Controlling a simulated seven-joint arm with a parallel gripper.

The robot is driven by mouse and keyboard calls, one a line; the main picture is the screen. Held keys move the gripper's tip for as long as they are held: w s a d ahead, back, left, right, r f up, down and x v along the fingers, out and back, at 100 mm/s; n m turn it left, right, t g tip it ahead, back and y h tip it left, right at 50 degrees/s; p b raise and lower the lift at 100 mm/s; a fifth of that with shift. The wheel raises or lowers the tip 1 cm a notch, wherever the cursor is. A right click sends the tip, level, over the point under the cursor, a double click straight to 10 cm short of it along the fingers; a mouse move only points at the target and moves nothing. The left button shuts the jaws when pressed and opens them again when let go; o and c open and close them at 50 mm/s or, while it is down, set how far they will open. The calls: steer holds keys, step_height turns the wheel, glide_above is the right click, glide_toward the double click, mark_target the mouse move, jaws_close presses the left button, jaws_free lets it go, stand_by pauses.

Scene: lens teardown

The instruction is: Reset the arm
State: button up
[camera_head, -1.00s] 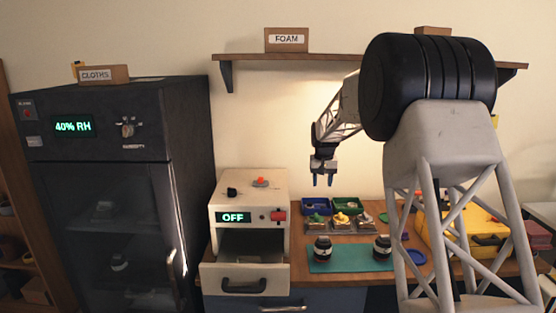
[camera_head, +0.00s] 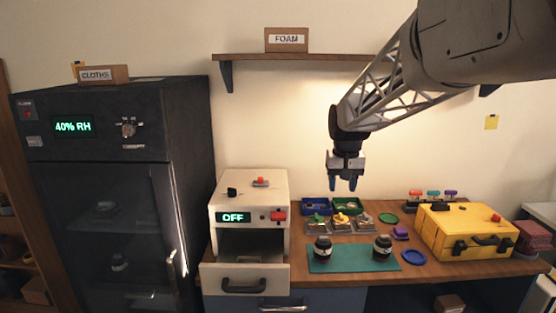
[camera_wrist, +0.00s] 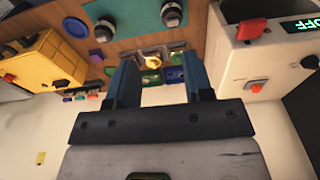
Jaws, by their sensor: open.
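My gripper (camera_head: 343,184) hangs in the air above the back of the workbench (camera_head: 347,277), pointing down, with its two blue fingers apart and nothing between them. In the wrist view, my gripper (camera_wrist: 157,82) shows the same empty gap, with the bench beyond. Two dark lens bodies (camera_head: 322,249) and (camera_head: 382,247) stand on a green mat (camera_head: 351,259), well below my gripper. My arm reaches in from the upper right.
A white box reading OFF (camera_head: 250,195) has its drawer (camera_head: 244,279) pulled out. A dark cabinet (camera_head: 100,150) stands left. A yellow case (camera_head: 464,235) sits right. Blue (camera_head: 316,206) and green (camera_head: 348,207) bins stand behind several small fixtures. A wall shelf (camera_head: 290,57) runs above.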

steer(key=s+f, duration=0.3)
steer(key=s, duration=1.7)
steer(key=s+f+t, duration=0.1)
steer(key=s+f, duration=0.2)
steer(key=s, duration=1.6)
steer(key=shift+s+d+f, duration=0.2)
steer(key=shift+s+d, duration=0.15)
steer(key=shift+d, duration=0.05)
